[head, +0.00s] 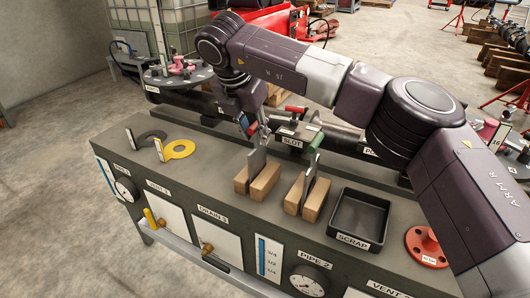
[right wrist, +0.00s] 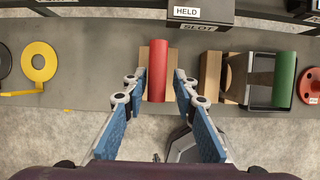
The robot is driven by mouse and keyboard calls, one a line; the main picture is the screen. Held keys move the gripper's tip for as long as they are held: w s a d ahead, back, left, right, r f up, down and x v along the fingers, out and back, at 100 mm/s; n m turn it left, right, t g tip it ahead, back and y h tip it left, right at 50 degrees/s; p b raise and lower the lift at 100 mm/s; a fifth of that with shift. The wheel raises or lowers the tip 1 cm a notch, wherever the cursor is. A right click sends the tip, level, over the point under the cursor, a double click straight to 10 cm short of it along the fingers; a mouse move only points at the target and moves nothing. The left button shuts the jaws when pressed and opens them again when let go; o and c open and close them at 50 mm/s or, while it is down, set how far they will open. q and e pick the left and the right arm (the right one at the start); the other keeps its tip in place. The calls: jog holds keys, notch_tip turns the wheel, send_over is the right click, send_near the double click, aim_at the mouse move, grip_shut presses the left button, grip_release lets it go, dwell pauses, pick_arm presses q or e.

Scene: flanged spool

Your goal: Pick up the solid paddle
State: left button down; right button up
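Two grey paddles stand upright in slotted wooden blocks on the bench: the left paddle (head: 257,161) and the right paddle (head: 309,172). The left one has a red handle (right wrist: 158,72); the right one has a green handle (head: 317,141), also in the right wrist view (right wrist: 285,81). Both plates are nearly edge-on, so I cannot tell which is solid. My right gripper (head: 254,129) is over the left paddle. In the right wrist view its open fingers (right wrist: 159,86) are on either side of the red handle, with a gap on each side. My left gripper is not in view.
A black scrap tray (head: 362,218) and a red flanged part (head: 427,243) are to the right. A dark ring (head: 151,138) and a yellow ring (head: 179,150) lie flat at the left. The slot-labelled fixture (head: 291,140) stands behind the blocks.

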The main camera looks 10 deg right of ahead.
aim_at(261, 146)
jog(key=shift+w+d+f, duration=0.15)
jog(key=shift+w+f, duration=0.05)
jog(key=shift+x, duration=0.85)
jog(key=x, duration=0.2)
jog(key=w+x, duration=0.1)
jog(key=x, duration=0.2)
grip_shut()
jog(key=shift+r, duration=0.1)
